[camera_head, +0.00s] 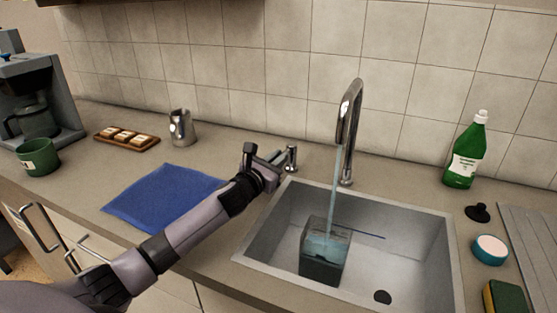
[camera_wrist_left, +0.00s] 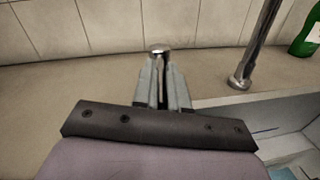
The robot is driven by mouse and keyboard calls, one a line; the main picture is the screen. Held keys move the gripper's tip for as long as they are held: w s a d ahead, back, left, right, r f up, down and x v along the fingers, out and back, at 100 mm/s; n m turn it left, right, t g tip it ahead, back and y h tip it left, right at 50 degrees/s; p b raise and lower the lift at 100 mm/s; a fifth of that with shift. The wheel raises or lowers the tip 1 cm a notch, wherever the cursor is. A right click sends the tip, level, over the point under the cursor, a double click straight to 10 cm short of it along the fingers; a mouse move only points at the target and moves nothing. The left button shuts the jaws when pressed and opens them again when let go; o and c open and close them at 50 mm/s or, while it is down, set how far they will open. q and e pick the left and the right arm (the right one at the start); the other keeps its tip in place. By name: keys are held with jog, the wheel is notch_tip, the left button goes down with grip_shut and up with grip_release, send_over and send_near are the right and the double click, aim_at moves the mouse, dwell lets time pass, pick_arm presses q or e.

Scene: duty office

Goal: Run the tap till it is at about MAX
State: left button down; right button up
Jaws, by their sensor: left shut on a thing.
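The chrome tap (camera_head: 350,115) arches over the sink, and a stream of water (camera_head: 338,190) falls from its spout. The stream runs into a see-through, dark-based container (camera_head: 322,268) standing upright in the sink. Pale blue water shows inside it; I cannot read a MAX mark or judge the level against one. My left gripper (camera_head: 274,158) is shut on the small chrome tap handle (camera_head: 291,158), left of the spout. In the left wrist view, the handle's round top (camera_wrist_left: 160,48) shows at the fingertips (camera_wrist_left: 161,72). My right gripper is not in view.
The steel sink (camera_head: 419,232) has a dark drain and a thin blue line on its floor. A green bottle (camera_head: 465,150), black stopper (camera_head: 478,213), round tub (camera_head: 489,250) and sponge (camera_head: 505,297) lie right. A blue cloth (camera_head: 160,197) and metal jug (camera_head: 181,128) are left.

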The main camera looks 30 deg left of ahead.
pick_arm(q)
jog(key=c, duration=1.2)
grip_release()
jog(key=shift+o, duration=0.2)
jog(key=shift+s, duration=0.1)
jog(key=shift+s, duration=3.5)
